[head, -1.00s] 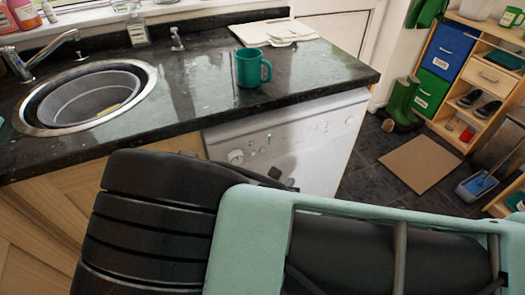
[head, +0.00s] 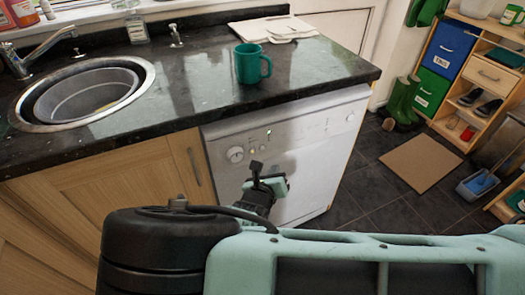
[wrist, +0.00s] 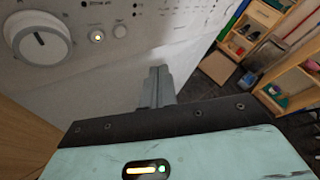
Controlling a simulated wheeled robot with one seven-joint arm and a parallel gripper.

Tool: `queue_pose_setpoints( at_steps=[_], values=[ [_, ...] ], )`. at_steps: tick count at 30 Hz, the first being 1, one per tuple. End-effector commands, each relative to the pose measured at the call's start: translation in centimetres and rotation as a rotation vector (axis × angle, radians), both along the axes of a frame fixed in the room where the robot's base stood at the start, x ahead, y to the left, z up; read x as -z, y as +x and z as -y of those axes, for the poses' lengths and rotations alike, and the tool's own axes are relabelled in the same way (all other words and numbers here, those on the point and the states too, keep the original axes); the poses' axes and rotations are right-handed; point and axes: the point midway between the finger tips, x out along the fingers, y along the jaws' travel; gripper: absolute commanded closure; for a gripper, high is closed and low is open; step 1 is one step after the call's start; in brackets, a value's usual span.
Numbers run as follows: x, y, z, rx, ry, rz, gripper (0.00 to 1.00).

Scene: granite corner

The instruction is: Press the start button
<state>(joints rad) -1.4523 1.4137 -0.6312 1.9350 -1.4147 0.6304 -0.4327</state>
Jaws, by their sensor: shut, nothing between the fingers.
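The white appliance (head: 300,165) under the counter has a control panel on its front. The panel carries a round dial (head: 235,154) and a small lit button (head: 250,149). In the wrist view, the dial (wrist: 40,44) is at the upper left, the lit round button (wrist: 97,37) is right of it, and a second round button (wrist: 120,32) is further right. Their labels are too small to read surely. My gripper (head: 256,168) is shut and empty, in front of the appliance; its fingertips (wrist: 158,72) appear below and right of both buttons. Contact with the front cannot be told.
A sink (head: 85,92) is at the left. Green boots (head: 402,103) and a shelf unit (head: 478,75) are at the right.

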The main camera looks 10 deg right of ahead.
Motion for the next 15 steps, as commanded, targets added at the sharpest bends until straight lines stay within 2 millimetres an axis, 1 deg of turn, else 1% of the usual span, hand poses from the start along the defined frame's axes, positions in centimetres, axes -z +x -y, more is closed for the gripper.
queue_pose_setpoints(
  at_steps=[1,6,10,15],
  values=[
    [0.5,0.8,-0.2,0.002,0.005,0.001,1.0],
    [0.5,3.1,-0.9,0.002,0.005,0.001,1.0],
    [0.1,4.5,-1.3,0.002,0.004,0.001,1.0],
    [0.1,5.6,-1.6,0.002,0.002,0.001,1.0]
  ],
)
